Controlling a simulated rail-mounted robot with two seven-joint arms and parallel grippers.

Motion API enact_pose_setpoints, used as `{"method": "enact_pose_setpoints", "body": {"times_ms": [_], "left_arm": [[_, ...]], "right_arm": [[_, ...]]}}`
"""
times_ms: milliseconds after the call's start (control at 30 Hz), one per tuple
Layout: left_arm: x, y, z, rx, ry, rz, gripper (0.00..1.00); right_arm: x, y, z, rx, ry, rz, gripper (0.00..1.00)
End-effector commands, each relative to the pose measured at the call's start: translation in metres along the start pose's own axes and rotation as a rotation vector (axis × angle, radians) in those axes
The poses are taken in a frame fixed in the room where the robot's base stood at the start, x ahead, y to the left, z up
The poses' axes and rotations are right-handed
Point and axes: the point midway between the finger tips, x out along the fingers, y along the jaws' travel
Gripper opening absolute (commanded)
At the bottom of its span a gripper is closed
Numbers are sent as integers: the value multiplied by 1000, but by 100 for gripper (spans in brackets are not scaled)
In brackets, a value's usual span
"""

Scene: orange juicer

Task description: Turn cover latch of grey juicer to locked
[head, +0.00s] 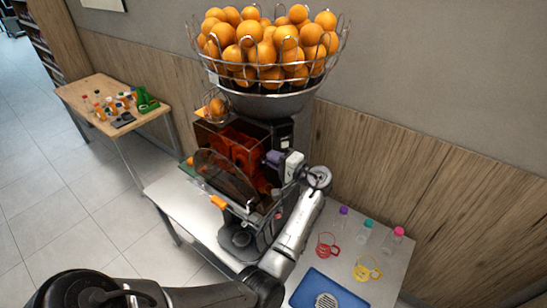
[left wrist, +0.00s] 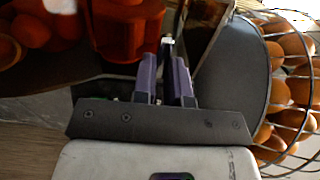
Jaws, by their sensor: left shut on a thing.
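The grey juicer (head: 268,103) stands on a white table, with orange-red pressing parts (head: 240,145) inside. A dark see-through cover (head: 218,172) is at its front. My left gripper (head: 273,158) is at the juicer's right side, at the height of the pressing parts. In the left wrist view, its purple fingers (left wrist: 166,78) are shut on a small narrow piece, seemingly the cover latch (left wrist: 167,45), whose tip shows between and beyond them. The rest of the latch is hidden by the fingers, so its turn angle is unclear. My right gripper is not in view.
A red cup (head: 327,246), a yellow cup (head: 366,270), several capped bottles and a blue tray (head: 312,290) stand at the right. A wooden table (head: 75,91) is at the far left.

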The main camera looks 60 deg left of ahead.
Motion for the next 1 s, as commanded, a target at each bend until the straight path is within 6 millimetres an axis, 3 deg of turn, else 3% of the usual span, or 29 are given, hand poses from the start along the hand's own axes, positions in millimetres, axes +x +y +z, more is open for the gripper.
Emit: {"method": "enact_pose_setpoints", "body": {"times_ms": [433,467,700,1000], "left_arm": [[0,0,0,9,0,-1,0],[0,0,0,9,0,-1,16],[0,0,0,8,0,-1,38],[-3,1,0,7,1,0,38]], "right_arm": [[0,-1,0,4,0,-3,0],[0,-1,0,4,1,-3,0],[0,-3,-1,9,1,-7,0],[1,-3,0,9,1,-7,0]]}}
